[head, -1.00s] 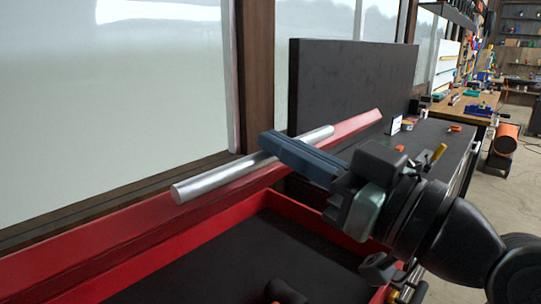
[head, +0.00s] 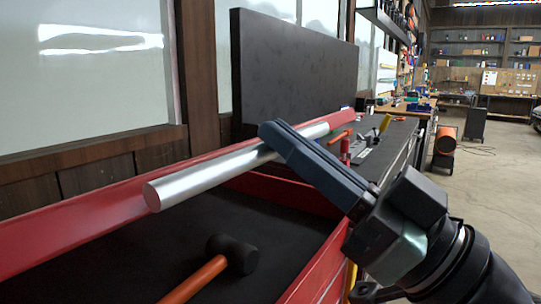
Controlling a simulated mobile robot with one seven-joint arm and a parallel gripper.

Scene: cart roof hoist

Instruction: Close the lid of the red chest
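The red chest (head: 322,262) is open in front of me, with a dark-lined inside. Its lid shows as a long red edge (head: 90,222), raised above the chest and running from lower left to upper middle. A silver round bar handle (head: 195,184) lies along this edge. My gripper (head: 278,140) reaches in from the lower right. Its blue-grey fingers cross the bar near its middle and look shut on it; the nearer finger hides part of the grip. The rest of the lid is seen too edge-on to make out.
A black-headed mallet (head: 236,254) with an orange handle lies in the chest. A large dark panel (head: 300,70) stands upright behind, by the windows. A bench (head: 385,145) with tools extends beyond the chest. The floor (head: 500,190) at the right is largely clear.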

